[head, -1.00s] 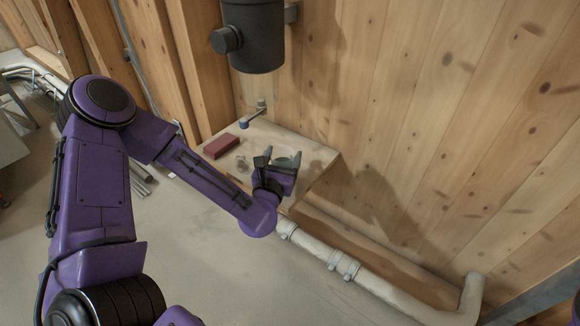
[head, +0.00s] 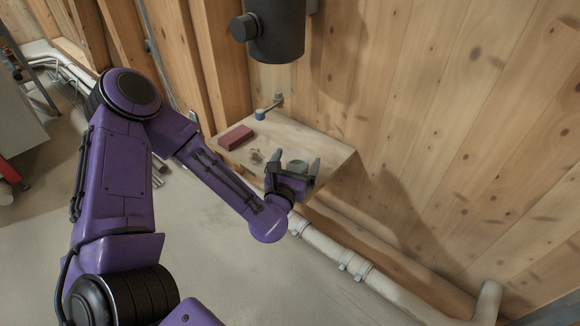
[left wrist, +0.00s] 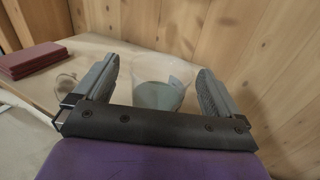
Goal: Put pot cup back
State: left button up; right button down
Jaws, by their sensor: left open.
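The pot cup (left wrist: 160,82) appears to be the clear cup with grey-green contents. It stands on the wooden shelf (head: 322,146), and its top also shows in the head view (head: 297,166). My left gripper (head: 294,168) is open, with one finger on each side of the cup in the left wrist view (left wrist: 158,92). The gripper's crossbar hides the lower part of the cup. I cannot tell whether the fingers touch it. My right gripper is not in view.
A dark red block (head: 235,137) and a small clear item (head: 257,156) lie on the shelf left of the cup. A white pipe (head: 335,252) runs below.

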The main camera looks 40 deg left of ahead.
pick_arm(q)
jog(key=v, duration=0.5)
jog(key=p, duration=0.1)
jog(key=s+r+p, duration=0.1)
jog(key=p, duration=0.1)
jog(key=shift+s+d, duration=0.2)
jog(key=shift+d, duration=0.1)
jog(key=s+d+f+m+g+h+p, duration=0.1)
jog(key=s+d+f+m+g+h, duration=0.1)
jog(key=s+f+m, duration=0.5)
jog(key=s+d+f+m+g+h+p, duration=0.1)
jog(key=s+d+f+m+g+h, duration=0.15)
jog(key=f+m, duration=0.65)
jog(key=s+a+f+m+g+y, duration=0.1)
jog(key=s+a+f+m+g, duration=0.1)
jog(key=s+f+m+g, duration=0.2)
jog(key=s+a+f+m+g+y, duration=0.1)
jog(key=s+a+f+m+g, duration=0.2)
jog(key=s+m, duration=0.6)
jog(key=f+m+g, duration=0.1)
jog(key=m+g, duration=0.1)
jog(key=m, duration=0.1)
jog(key=shift+s+a+m, duration=0.15)
jog(key=shift+s+m, duration=0.1)
jog(key=shift+m, duration=0.05)
jog(key=shift+g, duration=0.25)
